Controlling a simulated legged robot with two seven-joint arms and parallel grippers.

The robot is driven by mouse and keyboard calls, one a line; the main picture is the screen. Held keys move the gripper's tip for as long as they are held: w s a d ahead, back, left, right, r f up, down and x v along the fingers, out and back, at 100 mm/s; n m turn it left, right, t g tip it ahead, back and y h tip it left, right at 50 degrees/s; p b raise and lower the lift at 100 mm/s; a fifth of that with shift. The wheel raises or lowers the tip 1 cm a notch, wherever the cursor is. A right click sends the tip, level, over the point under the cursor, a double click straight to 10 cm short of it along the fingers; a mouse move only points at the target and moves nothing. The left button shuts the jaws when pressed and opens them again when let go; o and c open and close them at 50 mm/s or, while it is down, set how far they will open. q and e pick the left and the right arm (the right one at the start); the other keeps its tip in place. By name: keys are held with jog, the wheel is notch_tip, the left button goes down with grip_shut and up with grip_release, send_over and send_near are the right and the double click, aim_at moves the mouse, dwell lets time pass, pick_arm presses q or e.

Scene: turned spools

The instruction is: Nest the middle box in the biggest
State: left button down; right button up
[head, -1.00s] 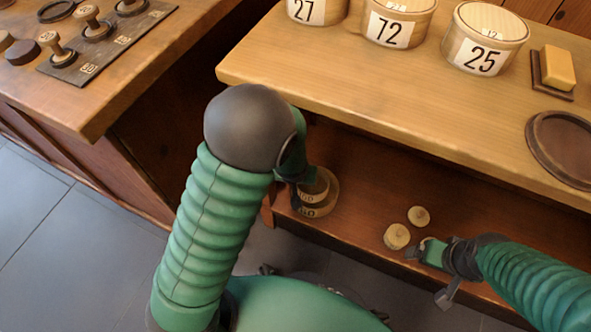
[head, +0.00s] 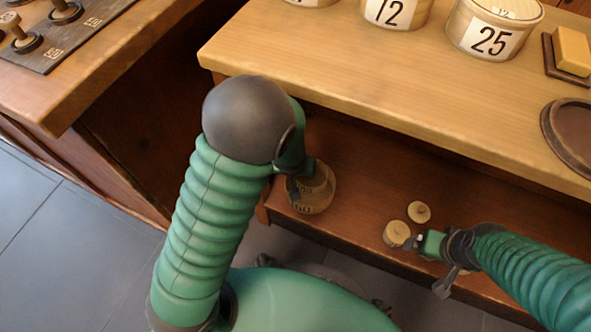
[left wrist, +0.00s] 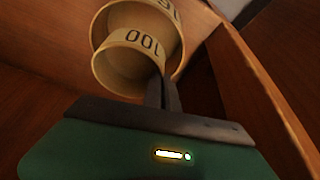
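The middle box, a pale round tub marked 100 (head: 304,187), shows in the head view partly behind my left gripper (head: 298,178). In the left wrist view the middle box (left wrist: 110,68) has its open mouth facing the camera, and my left gripper's dark fingers (left wrist: 162,90) are closed at its rim. The biggest box (head: 312,206) is a wider round tub on the low shelf. In the left wrist view the biggest box (left wrist: 178,40) is behind the middle one, which overlaps its mouth; how deep it sits, I cannot tell. My right gripper (head: 418,243) is beside a lid; its finger gap is unclear.
Two small knobbed wooden lids (head: 397,234) (head: 419,211) lie on the low shelf (head: 355,190). The counter (head: 370,80) overhangs it, with numbered tubs (head: 492,35), a yellow block (head: 571,52) and a dark round tray (head: 575,135). A side counter (head: 90,75) stands left.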

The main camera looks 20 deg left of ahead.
dwell(0.4)
pick_arm(q)
jog(key=shift+r+p, duration=0.1)
jog(key=shift+p, duration=0.3)
jog(key=shift+f, duration=0.25)
jog(key=shift+f, duration=0.2)
jog(key=shift+f, duration=0.5)
dwell(0.8)
jog(key=c, duration=1.6)
grip_release()
